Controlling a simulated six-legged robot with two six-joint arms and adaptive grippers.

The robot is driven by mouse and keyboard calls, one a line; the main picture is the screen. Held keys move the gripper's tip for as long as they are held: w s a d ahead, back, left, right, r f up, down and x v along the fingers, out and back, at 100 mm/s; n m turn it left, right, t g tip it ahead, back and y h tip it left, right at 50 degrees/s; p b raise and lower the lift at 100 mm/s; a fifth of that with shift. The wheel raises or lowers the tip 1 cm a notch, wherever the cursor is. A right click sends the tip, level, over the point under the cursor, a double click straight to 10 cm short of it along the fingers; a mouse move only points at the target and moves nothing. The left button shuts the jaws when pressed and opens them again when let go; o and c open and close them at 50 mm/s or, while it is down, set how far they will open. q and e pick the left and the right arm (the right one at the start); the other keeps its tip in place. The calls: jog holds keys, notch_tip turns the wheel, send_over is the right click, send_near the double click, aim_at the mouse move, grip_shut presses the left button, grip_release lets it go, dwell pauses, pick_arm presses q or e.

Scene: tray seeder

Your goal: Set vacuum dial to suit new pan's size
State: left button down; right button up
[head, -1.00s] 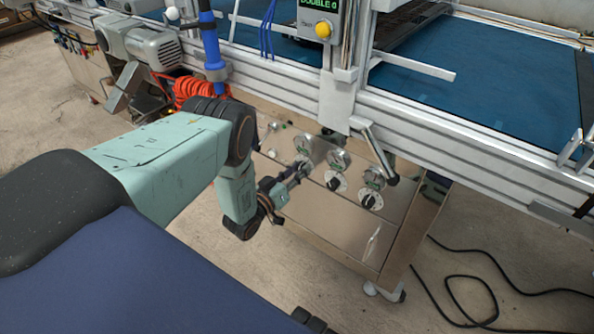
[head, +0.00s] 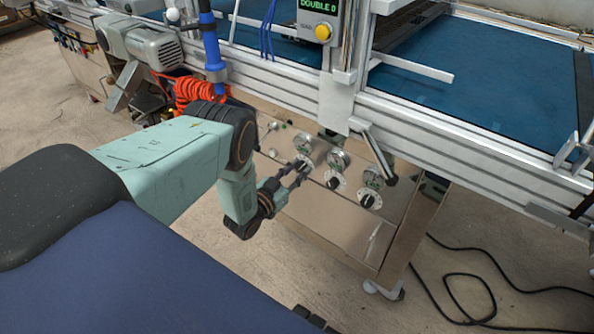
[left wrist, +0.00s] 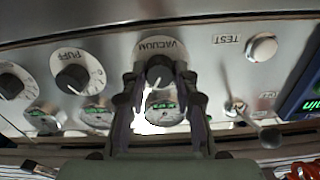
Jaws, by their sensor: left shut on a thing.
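The vacuum dial (left wrist: 160,72), a dark knob on a white round scale marked VACUUM, shows upside down in the left wrist view. In the head view it is the leftmost dial (head: 303,163) in a row on the metal front panel (head: 330,222). My left gripper (head: 298,172) reaches it from the left and is shut on its knob. In the left wrist view the two fingers (left wrist: 160,82) stand on either side of the knob and partly cover the scale. A round gauge (left wrist: 164,108) with green digits sits beside this dial. The dial's exact setting is unreadable.
The PUFF dial (left wrist: 72,78) and another dial (left wrist: 10,86) are close by, each with a gauge. A TEST button (left wrist: 263,47) and a toggle switch (left wrist: 236,108) are on the other side. The display (head: 318,5) reads DOUBLE 0. A metal rail (head: 440,135) overhangs the panel.

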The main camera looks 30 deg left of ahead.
pick_arm(q)
jog(key=c, duration=1)
grip_release()
jog(key=shift+s, duration=0.15)
jog(key=s, duration=0.8)
jog(key=s+a, duration=0.1)
jog(key=s, duration=0.2)
jog(key=shift+s, duration=0.4)
